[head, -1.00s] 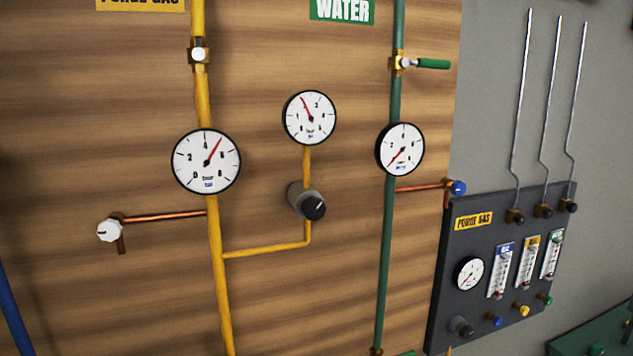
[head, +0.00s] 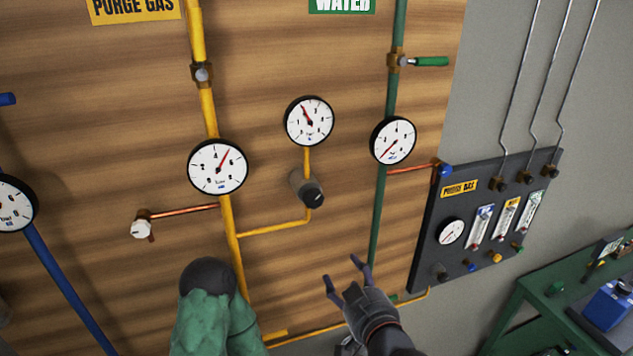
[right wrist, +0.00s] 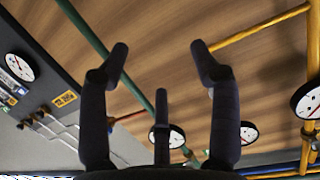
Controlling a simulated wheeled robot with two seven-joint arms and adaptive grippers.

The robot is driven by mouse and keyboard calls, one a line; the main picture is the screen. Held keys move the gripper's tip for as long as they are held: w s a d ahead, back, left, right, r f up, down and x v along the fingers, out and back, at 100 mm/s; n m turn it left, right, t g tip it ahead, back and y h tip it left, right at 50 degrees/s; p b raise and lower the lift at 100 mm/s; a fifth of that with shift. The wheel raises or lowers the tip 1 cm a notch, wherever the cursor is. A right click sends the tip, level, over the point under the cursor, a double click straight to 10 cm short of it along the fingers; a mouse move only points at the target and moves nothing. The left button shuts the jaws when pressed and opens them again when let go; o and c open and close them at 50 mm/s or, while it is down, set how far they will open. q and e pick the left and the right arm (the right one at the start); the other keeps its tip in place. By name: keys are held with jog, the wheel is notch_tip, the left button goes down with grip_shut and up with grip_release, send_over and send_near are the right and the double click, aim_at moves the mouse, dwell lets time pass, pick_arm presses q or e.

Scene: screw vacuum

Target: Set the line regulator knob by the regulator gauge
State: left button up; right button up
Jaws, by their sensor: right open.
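The dark regulator knob (head: 307,188) sits on the yellow branch line in the head view. The round white regulator gauge (head: 309,120) is just above it. Its red needle points up and left; the numbers are too small to read. My right gripper (head: 342,272) is open and empty, below and slightly right of the knob and apart from it. In the right wrist view my right gripper (right wrist: 160,55) has its fingers spread with nothing between them. What looks like the regulator gauge (right wrist: 246,133) is partly behind a finger there; I cannot make out the knob. My left gripper is out of view.
A larger gauge (head: 217,167) is on the yellow main pipe, and another gauge (head: 393,140) is on the green pipe. A white knob (head: 141,229) is at left. A dark panel (head: 425,230) with flowmeters and a green bench (head: 540,285) are at right.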

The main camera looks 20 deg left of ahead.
jog(key=n+t+y+p, duration=0.1)
jog(key=t+y+p, duration=0.1)
jog(key=p, duration=0.1)
send_near(315, 202)
jog(key=p+x, duration=0.1)
jog(key=x, duration=0.8)
jog(key=shift+f, duration=0.1)
jog(key=c, duration=1.1)
